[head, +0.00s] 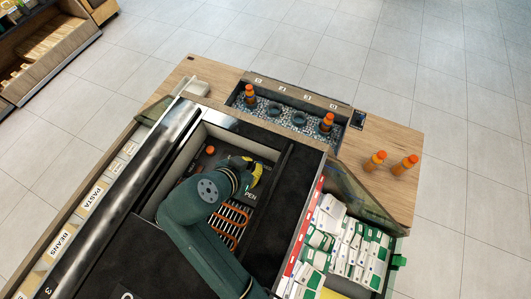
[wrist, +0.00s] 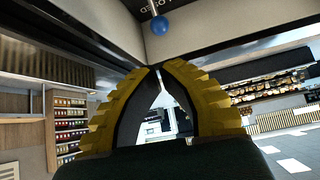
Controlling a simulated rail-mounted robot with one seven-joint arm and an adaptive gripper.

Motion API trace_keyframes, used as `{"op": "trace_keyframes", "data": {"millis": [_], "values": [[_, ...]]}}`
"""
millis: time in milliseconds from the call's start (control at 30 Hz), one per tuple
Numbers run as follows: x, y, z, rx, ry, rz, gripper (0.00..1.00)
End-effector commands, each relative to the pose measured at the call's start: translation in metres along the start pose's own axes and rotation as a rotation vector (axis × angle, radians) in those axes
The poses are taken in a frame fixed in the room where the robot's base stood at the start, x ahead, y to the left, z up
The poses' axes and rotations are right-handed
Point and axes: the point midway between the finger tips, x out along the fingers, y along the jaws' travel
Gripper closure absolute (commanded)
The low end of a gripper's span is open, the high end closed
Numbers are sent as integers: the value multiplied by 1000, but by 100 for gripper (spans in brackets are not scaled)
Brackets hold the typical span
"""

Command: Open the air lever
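In the wrist view a round blue knob (wrist: 162,25) sits on the end of a short pale rod at the top, in front of a light grey panel. It appears to be the air lever. The yellow, ribbed fingers of my gripper (wrist: 155,70) lie below the knob, apart from it. Their tips come nearly together with nothing held between them. In the head view my gripper (head: 256,172) is inside the open compartment of the juicer (head: 205,130). I cannot make out the blue knob in the head view; my arm covers part of the compartment.
Compartment walls and a dark edge surround my gripper. Orange-capped bottles (head: 375,160) stand on the wooden counter (head: 385,135) and in a recessed tray (head: 290,121). A bin of white-green cartons (head: 345,245) is at right.

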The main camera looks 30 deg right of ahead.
Motion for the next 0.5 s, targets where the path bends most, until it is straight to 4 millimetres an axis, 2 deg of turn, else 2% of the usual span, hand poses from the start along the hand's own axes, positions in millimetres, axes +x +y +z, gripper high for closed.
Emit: {"op": "trace_keyframes", "data": {"millis": [267,367,500], "values": [[6,0,-2,1,-1,1,100],[20,1,-2,0,-1,4,100],[49,1,-3,2,-2,3,100]]}}
